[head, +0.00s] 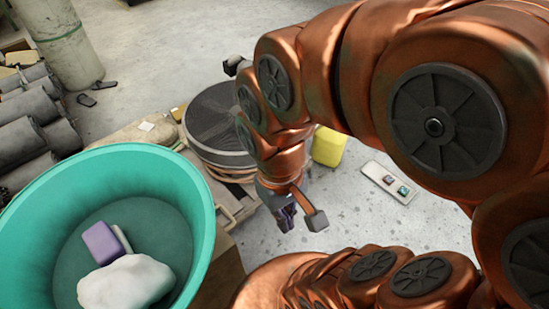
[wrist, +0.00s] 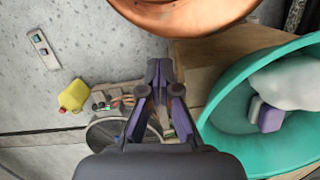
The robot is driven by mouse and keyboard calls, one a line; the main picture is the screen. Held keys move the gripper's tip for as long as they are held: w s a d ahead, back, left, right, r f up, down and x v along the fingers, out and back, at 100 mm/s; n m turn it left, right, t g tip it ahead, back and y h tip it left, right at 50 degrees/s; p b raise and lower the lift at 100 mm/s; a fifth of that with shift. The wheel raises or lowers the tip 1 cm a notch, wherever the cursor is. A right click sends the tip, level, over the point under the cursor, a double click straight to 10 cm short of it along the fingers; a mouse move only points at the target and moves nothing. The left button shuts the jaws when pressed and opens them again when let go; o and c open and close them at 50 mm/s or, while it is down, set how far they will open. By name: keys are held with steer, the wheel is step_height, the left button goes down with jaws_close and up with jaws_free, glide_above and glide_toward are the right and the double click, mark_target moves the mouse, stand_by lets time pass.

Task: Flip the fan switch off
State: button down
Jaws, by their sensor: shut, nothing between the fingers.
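A pale switch plate (head: 376,174) with two small switches lies on the grey floor, right of my gripper in the head view. One switch (head: 389,180) looks dark reddish and the other (head: 403,190) teal. Which is the fan switch I cannot tell, nor their positions. The plate also shows at the upper left of the wrist view (wrist: 50,62), well away from my fingers. My gripper (head: 287,220) is shut and empty, apart from the plate; its fingertips (wrist: 160,70) are at the middle of the wrist view.
A teal tub (head: 205,215) holds a purple block and a whitish lump. A round dark-topped object (head: 212,125) and a yellow container (head: 329,147) stand near my arm. Dark rolls (head: 30,125) lie at left. Floor between my gripper and the plate looks clear.

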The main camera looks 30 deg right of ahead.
steer(key=w+d+f+n+t+h+b, duration=0.3)
steer(key=w+d+f+n+t+b, duration=0.2)
steer(key=w+d+f+b, duration=0.8)
steer(key=w+d+f+n+t+h+b, duration=0.35)
steer(key=w+d+f+b, duration=0.35)
steer(key=w+d+f, duration=1.05)
steer(key=w+d+f+n+t+y+b, duration=0.25)
steer(key=d+f+b, duration=0.2)
steer(key=f, duration=0.25)
steer(key=w+d+f+n+t+y+b, duration=0.25)
steer(key=f+n+b, duration=0.2)
steer(key=f, duration=0.35)
steer(key=s+a+f+n+t+y+b, duration=0.2)
steer(key=f+t+b, duration=0.1)
steer(key=f+b, duration=0.2)
steer(key=s+a+f+n+t+y+b, duration=0.2)
steer(key=f+t+b, duration=0.2)
steer(key=f+b, duration=0.1)
steer(key=shift+s+a+f, duration=0.15)
steer(key=shift+s+f, duration=0.15)
steer(key=shift+f, duration=0.4)
